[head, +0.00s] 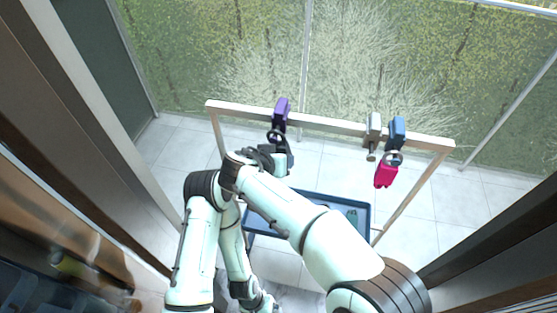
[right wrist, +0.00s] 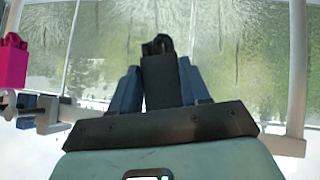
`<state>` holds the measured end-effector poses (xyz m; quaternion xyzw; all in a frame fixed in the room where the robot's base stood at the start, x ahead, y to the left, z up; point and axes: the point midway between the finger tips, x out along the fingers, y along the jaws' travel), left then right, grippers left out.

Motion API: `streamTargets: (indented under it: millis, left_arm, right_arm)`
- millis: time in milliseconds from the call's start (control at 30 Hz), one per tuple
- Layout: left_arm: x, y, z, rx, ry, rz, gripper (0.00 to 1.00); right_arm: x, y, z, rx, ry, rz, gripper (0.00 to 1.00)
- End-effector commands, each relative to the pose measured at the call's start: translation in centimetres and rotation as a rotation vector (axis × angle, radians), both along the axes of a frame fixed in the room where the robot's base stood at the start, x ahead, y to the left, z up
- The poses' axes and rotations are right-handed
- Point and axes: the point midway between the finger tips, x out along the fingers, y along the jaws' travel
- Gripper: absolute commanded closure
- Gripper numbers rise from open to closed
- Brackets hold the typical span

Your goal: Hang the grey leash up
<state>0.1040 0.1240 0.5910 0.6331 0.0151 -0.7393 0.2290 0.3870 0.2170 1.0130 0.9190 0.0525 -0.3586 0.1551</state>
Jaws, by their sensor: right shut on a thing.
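The grey leash (right wrist: 160,80) is a dark block with a black loop at its top. In the right wrist view it stands upright between the two blue-grey fingers of my right gripper (right wrist: 158,92), which is shut on it. In the head view my right gripper (head: 284,157) is just below the purple peg (head: 282,107) on the wooden rail (head: 335,125). A dark ring shows at the peg's lower end; I cannot tell whether it is around the peg or only in front of it. My left gripper (head: 262,304) is low at the bottom edge, its fingers unclear.
A pale grey peg (head: 374,128) and a blue peg (head: 397,130) are on the rail's right half. A pink leash (head: 385,175) hangs below the blue peg. A blue-rimmed tray (head: 369,210) stands below the rail, partly hidden by my right arm.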

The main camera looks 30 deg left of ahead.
Motion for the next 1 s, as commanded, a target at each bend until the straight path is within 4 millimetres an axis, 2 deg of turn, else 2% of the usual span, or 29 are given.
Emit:
streamTargets:
  millis: [333,367,433,467,667,733,1000]
  left_arm:
    - [0.01,0.00,0.02,0.000,0.000,0.000,0.07]
    - [0.01,0.00,0.02,0.000,0.000,0.000,0.07]
    - [0.01,0.00,0.02,0.000,0.000,0.000,0.07]
    - [0.01,0.00,0.02,0.000,0.000,0.000,0.07]
    - [0.01,0.00,0.02,0.000,0.000,0.000,0.07]
    - [0.01,0.00,0.02,0.000,0.000,0.000,0.07]
    - [0.00,-0.01,0.01,0.000,0.000,0.000,0.07]
  right_arm:
    - [0.02,0.01,0.11,0.001,-0.001,0.000,0.85]
    - [0.02,0.02,0.11,0.001,-0.001,0.000,0.51]
    - [0.01,0.02,0.10,0.002,-0.001,0.000,0.28]
    - [0.01,0.02,0.10,0.002,-0.001,0.000,0.24]
    - [0.00,0.01,0.08,0.000,-0.001,0.000,0.24]
    - [-0.01,0.00,0.02,0.000,0.000,0.000,0.08]
    - [-0.02,0.02,0.04,0.000,0.000,0.000,0.07]
